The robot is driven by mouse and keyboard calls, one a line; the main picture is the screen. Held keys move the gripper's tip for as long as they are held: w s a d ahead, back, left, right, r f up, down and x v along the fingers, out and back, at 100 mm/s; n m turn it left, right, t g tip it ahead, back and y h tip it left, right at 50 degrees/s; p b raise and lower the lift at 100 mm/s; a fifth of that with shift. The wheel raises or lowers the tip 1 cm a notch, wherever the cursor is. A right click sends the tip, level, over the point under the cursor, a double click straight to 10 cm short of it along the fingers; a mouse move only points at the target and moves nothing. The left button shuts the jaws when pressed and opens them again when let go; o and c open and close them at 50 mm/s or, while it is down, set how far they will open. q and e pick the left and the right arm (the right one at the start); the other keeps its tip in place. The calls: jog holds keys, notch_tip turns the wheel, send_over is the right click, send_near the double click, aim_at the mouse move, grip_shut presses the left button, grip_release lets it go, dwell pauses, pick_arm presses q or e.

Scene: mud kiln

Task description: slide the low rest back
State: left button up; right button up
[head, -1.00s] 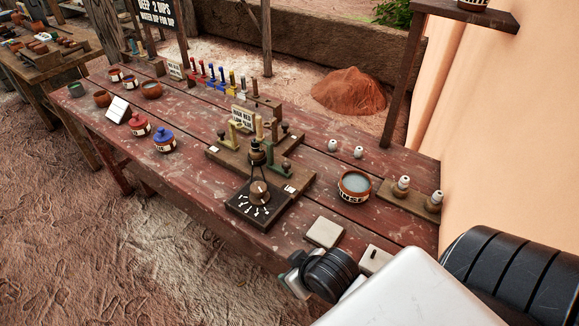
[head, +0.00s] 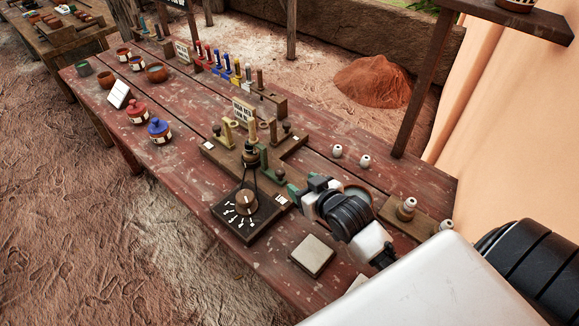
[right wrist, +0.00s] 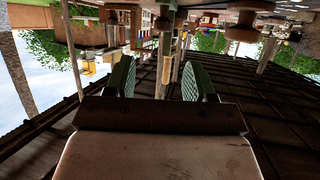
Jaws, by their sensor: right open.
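A wooden stand (head: 222,153) in the middle of the table carries a yellowish rest (head: 227,131) and a dark green rest (head: 269,160) on its right part. I cannot tell from the small labels which one is the low rest. My right gripper (head: 304,188) is just right of the stand, apart from the green rest, its fingers towards it. In the right wrist view its two green-padded fingers (right wrist: 158,80) are spread and nothing is held between them. My left gripper is not in view.
A dial box (head: 248,213) stands at the front of the stand. A pale tile (head: 312,254) lies in front of my right gripper. A water bowl (head: 358,193) is mostly hidden behind it. Red (head: 135,113) and blue (head: 159,131) pots stand left.

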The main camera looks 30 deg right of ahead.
aim_at(281, 172)
jog(key=x, duration=0.5)
jog(key=shift+a+r, duration=0.1)
jog(key=shift+a, duration=0.25)
jog(key=x, duration=0.3)
jog(key=shift+w+d+f, duration=0.15)
jog(key=shift+w+f, duration=0.1)
jog(key=shift+w, duration=0.05)
jog(key=shift+w+f, duration=0.2)
jog(key=shift+w, duration=0.25)
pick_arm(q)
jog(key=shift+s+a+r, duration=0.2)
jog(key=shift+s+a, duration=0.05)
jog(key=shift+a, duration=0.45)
